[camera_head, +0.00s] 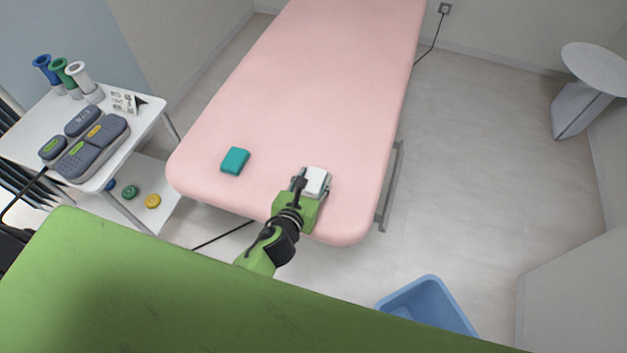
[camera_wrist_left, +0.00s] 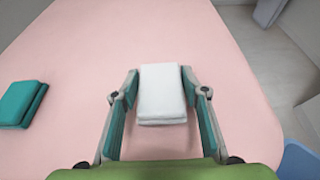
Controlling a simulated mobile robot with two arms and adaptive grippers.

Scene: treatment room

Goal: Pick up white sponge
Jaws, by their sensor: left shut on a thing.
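The white sponge (camera_head: 315,180) is at the near end of the pink treatment bed (camera_head: 300,90). It also shows in the left wrist view (camera_wrist_left: 162,93), between the two fingers. My left gripper (camera_head: 313,184) is shut on the white sponge, with a finger on each of its sides; it shows in the left wrist view too (camera_wrist_left: 161,97). I cannot tell whether the sponge is lifted off the bed. My right gripper is in neither view.
A teal sponge (camera_head: 235,160) lies on the bed to the left. A white trolley (camera_head: 30,127) with grey devices and several coloured tubes stands left of the bed. A blue bin (camera_head: 428,305) is on the floor at the lower right. A round-topped stand (camera_head: 597,62) is far right.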

